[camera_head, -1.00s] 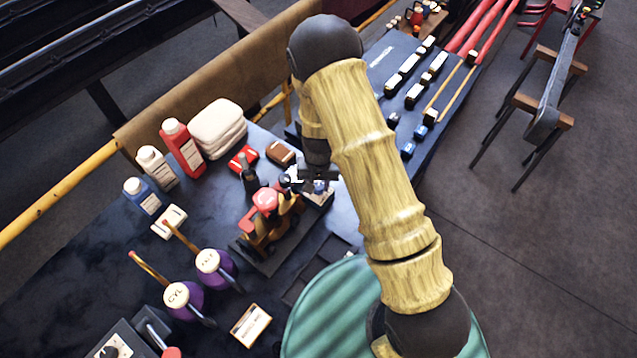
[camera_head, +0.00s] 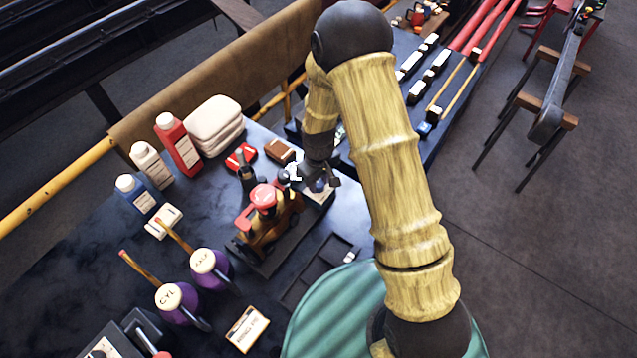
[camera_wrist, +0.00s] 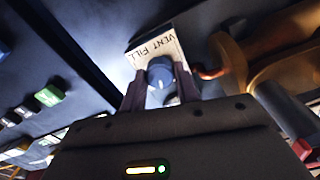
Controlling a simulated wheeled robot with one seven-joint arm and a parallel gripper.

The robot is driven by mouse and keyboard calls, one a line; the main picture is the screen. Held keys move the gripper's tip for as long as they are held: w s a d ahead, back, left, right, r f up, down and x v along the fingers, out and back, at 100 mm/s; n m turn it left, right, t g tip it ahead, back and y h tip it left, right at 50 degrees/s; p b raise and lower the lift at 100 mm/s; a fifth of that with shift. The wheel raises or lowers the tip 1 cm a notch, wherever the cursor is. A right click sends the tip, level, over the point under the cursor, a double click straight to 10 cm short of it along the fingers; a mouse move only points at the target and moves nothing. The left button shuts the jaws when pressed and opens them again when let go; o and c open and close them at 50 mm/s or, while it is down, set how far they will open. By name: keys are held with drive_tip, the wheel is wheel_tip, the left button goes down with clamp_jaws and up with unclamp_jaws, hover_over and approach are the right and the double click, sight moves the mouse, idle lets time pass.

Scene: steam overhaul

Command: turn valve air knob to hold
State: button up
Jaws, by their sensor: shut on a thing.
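The blue valve air knob (camera_wrist: 160,72) is in the wrist view, in front of a pale label plate (camera_wrist: 154,47) that reads VENT and FILL. No HOLD mark can be read there. My gripper (camera_wrist: 160,84) has one dark finger on each side of the knob and is shut on it. The direction in which the knob points cannot be made out. In the head view my gripper (camera_head: 318,180) is low behind the small red and brown toy-like engine (camera_head: 266,212), at the valve. The blue knob is mostly hidden there by the fingers.
Two purple oil cans (camera_head: 210,268) stand at the front left. Red (camera_head: 178,143), white (camera_head: 150,163) and blue (camera_head: 138,193) bottles stand behind, beside folded pale cloths (camera_head: 213,126). A dark board with several small blocks (camera_head: 417,92) lies to the right.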

sight(319, 183)
drive_tip(key=shift+n+b, duration=0.4)
drive_tip(key=shift+n, duration=1.2)
drive_tip(key=o, duration=1)
drive_tip(key=shift+c, duration=0.2)
wheel_tip(319, 183, up, 17)
drive_tip(key=b, duration=0.2)
drive_tip(key=shift+r+b, duration=0.2)
drive_tip(key=shift+b, duration=0.15)
